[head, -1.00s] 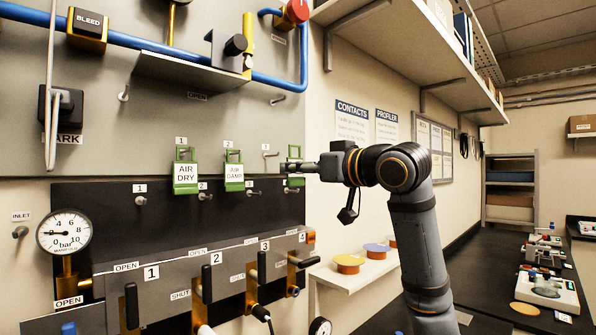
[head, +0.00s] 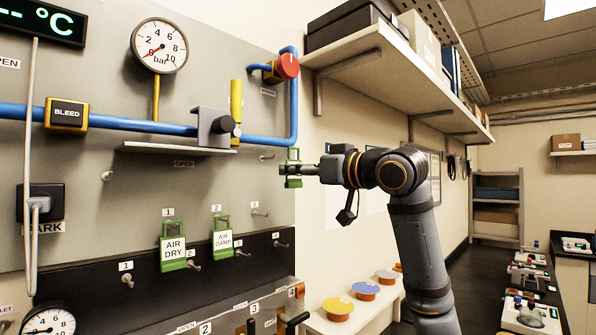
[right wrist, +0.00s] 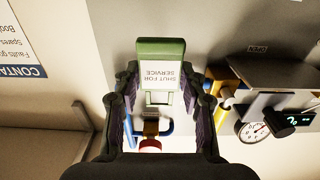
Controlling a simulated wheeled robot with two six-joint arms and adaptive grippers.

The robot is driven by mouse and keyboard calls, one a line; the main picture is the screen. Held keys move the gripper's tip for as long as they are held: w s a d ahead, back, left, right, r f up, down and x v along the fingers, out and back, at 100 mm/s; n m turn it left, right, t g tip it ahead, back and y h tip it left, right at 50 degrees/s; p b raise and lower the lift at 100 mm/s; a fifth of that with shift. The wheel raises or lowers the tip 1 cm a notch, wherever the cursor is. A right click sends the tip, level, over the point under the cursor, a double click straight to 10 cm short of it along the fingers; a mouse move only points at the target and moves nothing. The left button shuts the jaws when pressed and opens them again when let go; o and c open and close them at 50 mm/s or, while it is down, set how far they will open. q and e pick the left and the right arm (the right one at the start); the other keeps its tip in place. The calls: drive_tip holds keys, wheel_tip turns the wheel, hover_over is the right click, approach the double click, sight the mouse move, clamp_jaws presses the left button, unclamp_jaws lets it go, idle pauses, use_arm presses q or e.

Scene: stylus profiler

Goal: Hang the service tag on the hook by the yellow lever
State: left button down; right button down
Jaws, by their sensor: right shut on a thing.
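My right gripper (head: 306,170) is shut on the green service tag (head: 293,168), held in the air at the panel's right edge. In the right wrist view, the tag (right wrist: 160,78) sits between the two fingers (right wrist: 160,105), its white label reading "SHUT FOR SERVICE". The yellow lever (head: 236,98) stands upright on the blue pipe, up and left of the tag. A small metal hook (head: 267,157) sticks out of the panel below and right of the lever, just left of the tag and apart from it. My left gripper is not in view.
Two green tags, AIR DRY (head: 173,247) and AIR DAMP (head: 222,240), hang lower on the panel. A small ledge (head: 180,148) juts out below the valve block. A red knob (head: 287,66) and blue pipe are above. A wall shelf (head: 400,75) overhangs on the right.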

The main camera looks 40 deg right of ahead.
drive_tip(key=w+p, duration=0.3)
drive_tip(key=w, duration=0.2)
drive_tip(key=shift+a, duration=0.2)
idle(0.9)
drive_tip(key=shift+w+p, duration=0.1)
drive_tip(key=shift+p, duration=0.25)
drive_tip(key=shift+w+a+r+p, duration=0.1)
drive_tip(key=shift+w+a+p, duration=0.1)
drive_tip(key=shift+w+p, duration=1.35)
drive_tip(key=shift+w, duration=0.4)
